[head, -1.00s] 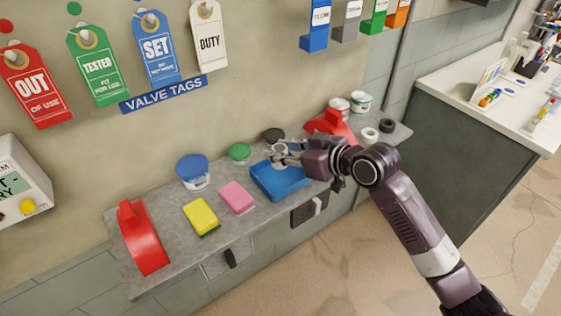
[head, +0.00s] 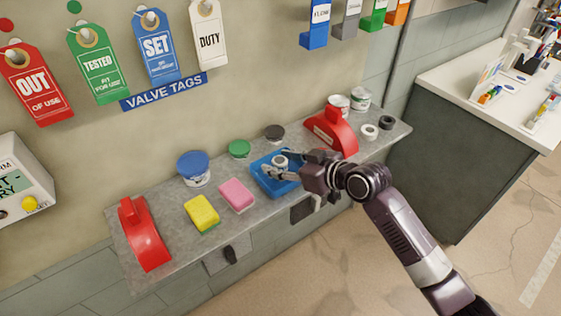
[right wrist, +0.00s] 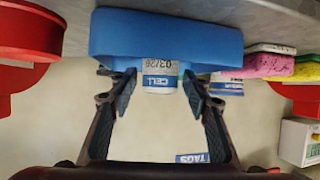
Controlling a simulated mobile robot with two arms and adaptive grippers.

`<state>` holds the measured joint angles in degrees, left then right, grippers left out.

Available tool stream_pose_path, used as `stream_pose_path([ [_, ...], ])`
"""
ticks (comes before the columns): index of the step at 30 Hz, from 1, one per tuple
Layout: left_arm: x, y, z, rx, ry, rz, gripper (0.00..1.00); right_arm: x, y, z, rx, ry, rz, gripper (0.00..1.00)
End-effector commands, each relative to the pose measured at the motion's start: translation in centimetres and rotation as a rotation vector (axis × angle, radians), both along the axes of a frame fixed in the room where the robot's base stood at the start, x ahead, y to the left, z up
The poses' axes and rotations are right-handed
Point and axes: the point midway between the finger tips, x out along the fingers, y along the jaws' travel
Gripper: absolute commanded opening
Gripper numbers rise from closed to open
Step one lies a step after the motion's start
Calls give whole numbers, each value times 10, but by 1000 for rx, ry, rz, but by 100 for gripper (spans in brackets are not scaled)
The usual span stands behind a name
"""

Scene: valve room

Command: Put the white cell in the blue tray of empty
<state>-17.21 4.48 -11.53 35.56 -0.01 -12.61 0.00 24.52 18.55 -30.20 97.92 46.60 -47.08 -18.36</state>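The white cell (head: 280,160), a small white cylinder with a blue label reading "CELL", is in the blue tray (head: 292,186) on the grey shelf. In the right wrist view the cell (right wrist: 159,76) is upside down against the tray (right wrist: 165,35). My right gripper (head: 279,168) is at the tray with a finger on each side of the cell. In the right wrist view the fingers (right wrist: 160,80) are spread, with a narrow gap on each side of the cell. The cell's base is partly hidden. My left gripper is not in view.
A pink sponge (head: 237,195) and a yellow sponge (head: 202,213) lie left of the tray. A blue-lidded tub (head: 194,168), green lid (head: 239,148) and dark lid (head: 274,132) stand behind. Red holders (head: 145,235) (head: 332,131) are toward both shelf ends.

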Motion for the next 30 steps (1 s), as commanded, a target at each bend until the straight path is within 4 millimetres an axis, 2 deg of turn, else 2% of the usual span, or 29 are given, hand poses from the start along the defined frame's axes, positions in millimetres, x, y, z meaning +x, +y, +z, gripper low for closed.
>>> stream_pose_path([
  [11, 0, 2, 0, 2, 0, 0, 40, -2, -3, 4, 0, -2, 0, 46],
  [17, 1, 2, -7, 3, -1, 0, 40, -21, -24, 16, -2, -3, 0, 46],
  [24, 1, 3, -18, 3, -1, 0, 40, -52, -57, 38, -3, -3, 0, 46],
  [30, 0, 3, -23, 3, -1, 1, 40, -68, -75, 50, -2, 0, 0, 46],
])
